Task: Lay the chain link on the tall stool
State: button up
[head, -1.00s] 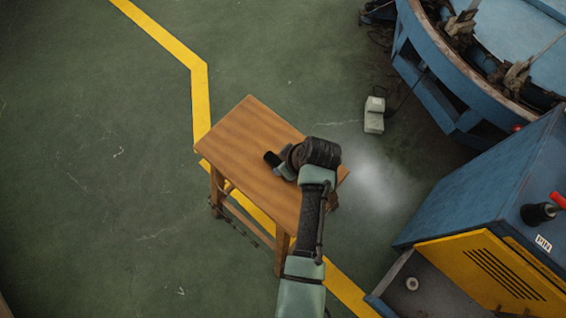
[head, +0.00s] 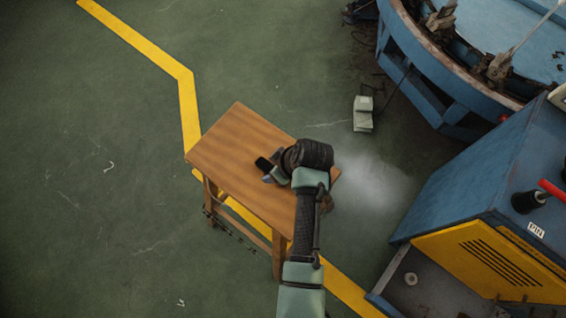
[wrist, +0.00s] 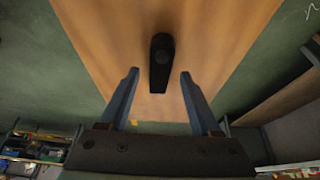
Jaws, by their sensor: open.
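The chain link (wrist: 160,62) is a dark, elongated piece with a rounded end. In the wrist view it lies on the brown wooden top of the tall stool (wrist: 225,25). In the head view the link is a small black shape (head: 263,164) on the right part of the stool top (head: 232,137). My gripper (wrist: 159,76) is open, with one blue finger on each side of the link and a visible gap to each. In the head view my gripper (head: 273,173) is low over the stool, and my wrist hides part of the top.
A blue and yellow machine cabinet (head: 460,200) stands to the right, with a round blue machine (head: 420,85) behind it. A pale pedal box (head: 363,114) sits on the floor. A yellow line (head: 150,45) crosses the green floor, which is open at left.

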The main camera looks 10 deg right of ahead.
jog(key=p+v, duration=0.1)
jog(key=v, duration=1)
jog(key=w+r+m+t+h, duration=0.1)
jog(key=w+r+t, duration=0.35)
jog(key=r, duration=0.65)
jog(key=w+r+m+t+h, duration=0.1)
jog(key=w+r+m+t, duration=0.15)
jog(key=w+r, duration=0.55)
jog(key=w+r+m+t+h, duration=0.1)
jog(key=w+r+t, duration=0.3)
jog(key=r, duration=0.9)
jog(key=s+a+r+m+t, duration=0.1)
jog(key=s+r+t, duration=0.15)
jog(key=r, duration=0.55)
jog(key=s+a+r+m+t, duration=0.1)
jog(key=r+t, duration=0.3)
jog(key=r, duration=0.4)
jog(key=s+a+r+m+t, duration=0.1)
jog(key=s+r+t, duration=0.2)
jog(key=s+r, duration=0.3)
jog(key=s+a+r+m+t, duration=0.1)
jog(key=s+r+t, duration=0.2)
jog(key=s+r, duration=0.4)
notch_tip(320, 180, up, 4)
jog(key=shift+r+t, duration=0.2)
jog(key=shift+t, duration=0.15)
jog(key=shift+a+m, duration=0.1)
jog(key=shift+m, duration=0.15)
